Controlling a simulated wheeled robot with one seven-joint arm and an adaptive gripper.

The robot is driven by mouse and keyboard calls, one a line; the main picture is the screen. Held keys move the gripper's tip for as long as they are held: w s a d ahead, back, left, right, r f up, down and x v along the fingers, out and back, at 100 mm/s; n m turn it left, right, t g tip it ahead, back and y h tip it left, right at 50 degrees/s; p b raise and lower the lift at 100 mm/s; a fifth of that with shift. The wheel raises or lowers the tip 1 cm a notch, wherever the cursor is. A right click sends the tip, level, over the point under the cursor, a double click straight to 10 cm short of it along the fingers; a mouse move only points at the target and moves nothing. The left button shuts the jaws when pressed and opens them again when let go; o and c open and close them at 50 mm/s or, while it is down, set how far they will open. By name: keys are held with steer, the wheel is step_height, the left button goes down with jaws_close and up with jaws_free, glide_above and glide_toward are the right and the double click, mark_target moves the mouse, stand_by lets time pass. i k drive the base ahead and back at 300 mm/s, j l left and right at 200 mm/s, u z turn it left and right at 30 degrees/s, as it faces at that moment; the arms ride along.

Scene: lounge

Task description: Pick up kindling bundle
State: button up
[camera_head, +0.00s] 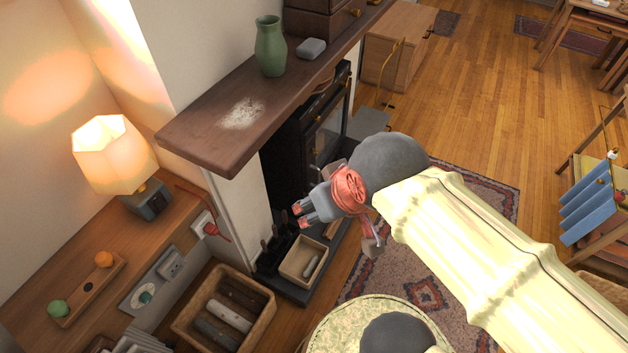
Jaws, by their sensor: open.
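My gripper (301,215), grey with red fingertips, is open with nothing seen between its fingers. It is in the middle of the head view, in front of the dark stove and over the hearth area. I cannot pick out a kindling bundle for sure. A wicker basket (262,292) at the lower left holds several dark and pale log-like pieces (228,315). A small tan box (289,270) on the hearth, below my gripper, holds a pale grey piece (311,267). My arm and gripper hide part of the hearth.
A wooden mantel (200,125) with a green vase (270,47) juts out above the stove (325,130). Dark upright items (270,248) stand beside the tan box. A lit lamp (113,155) stands on the left cabinet. A round patterned seat (345,320) is at bottom centre.

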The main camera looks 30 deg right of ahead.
mark_target(332, 229)
steer(key=l+u, duration=0.1)
steer(key=u, duration=0.3)
steer(key=l+u, duration=0.15)
steer(key=u, duration=0.3)
steer(key=l+u, duration=0.15)
steer(key=u, duration=0.25)
steer(key=l+u, duration=0.15)
steer(key=u, duration=0.25)
steer(key=l+u, duration=0.15)
steer(key=u, duration=0.25)
steer(key=k+l+u, duration=0.15)
steer(key=l+u, duration=0.3)
steer(key=k+l+u, duration=0.2)
steer(key=u, duration=0.25)
steer(key=k+l+u, duration=0.2)
steer(key=u, duration=0.25)
steer(key=k+l+u, duration=0.1)
steer(key=k+u, duration=0.2)
steer(key=u, duration=0.15)
steer(key=k+u, duration=0.2)
steer(key=k, duration=1.55)
steer(key=k+l, duration=0.15)
steer(key=k, duration=0.7)
steer(key=i+l, duration=0.35)
steer(key=z, duration=0.05)
